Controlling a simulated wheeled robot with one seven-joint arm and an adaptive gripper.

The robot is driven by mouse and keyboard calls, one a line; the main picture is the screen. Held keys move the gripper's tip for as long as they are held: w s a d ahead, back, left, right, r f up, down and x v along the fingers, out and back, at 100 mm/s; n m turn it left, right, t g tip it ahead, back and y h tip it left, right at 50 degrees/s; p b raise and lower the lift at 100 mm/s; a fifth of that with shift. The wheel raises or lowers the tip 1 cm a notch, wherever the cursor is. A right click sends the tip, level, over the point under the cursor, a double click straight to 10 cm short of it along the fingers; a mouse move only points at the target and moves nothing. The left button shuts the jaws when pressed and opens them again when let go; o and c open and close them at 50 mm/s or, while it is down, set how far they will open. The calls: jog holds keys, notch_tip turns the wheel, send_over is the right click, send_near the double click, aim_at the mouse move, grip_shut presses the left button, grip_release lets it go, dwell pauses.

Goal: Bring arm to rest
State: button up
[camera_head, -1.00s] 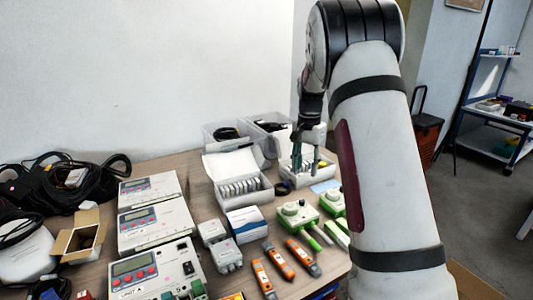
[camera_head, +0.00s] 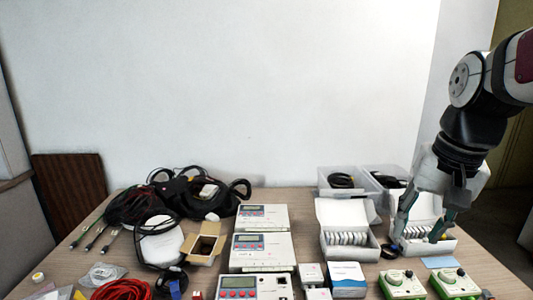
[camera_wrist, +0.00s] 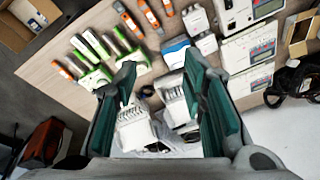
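My gripper (camera_head: 425,222) is at the right of the head view, pointing down in front of a white open box (camera_head: 438,243) with pale pieces in it. In the wrist view my gripper (camera_wrist: 168,95) shows two green-lined fingers spread wide apart with nothing held between them. White boxes of pale pieces (camera_wrist: 135,128) show in the gap, some way below the fingers. My arm comes in from the right edge of the head view.
The wooden table (camera_head: 310,200) holds white meters (camera_head: 262,250) in the middle, a heap of black cables (camera_head: 190,195) at left, another white box (camera_head: 345,238) and green devices (camera_head: 402,284) at right. Clear bins (camera_head: 342,180) stand behind. Space above the table's left and middle is free.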

jog(key=s+a+n+p, duration=0.2)
jog(key=s+a, duration=0.1)
jog(key=s, duration=0.5)
jog(key=s+a+r+n+t+p, duration=0.1)
jog(key=s+a+n, duration=0.2)
jog(key=s, duration=0.6)
jog(key=shift+s+t+p, duration=0.2)
jog(key=shift+t+p, duration=0.1)
jog(key=shift+p, duration=0.05)
jog(key=shift+r, duration=0.1)
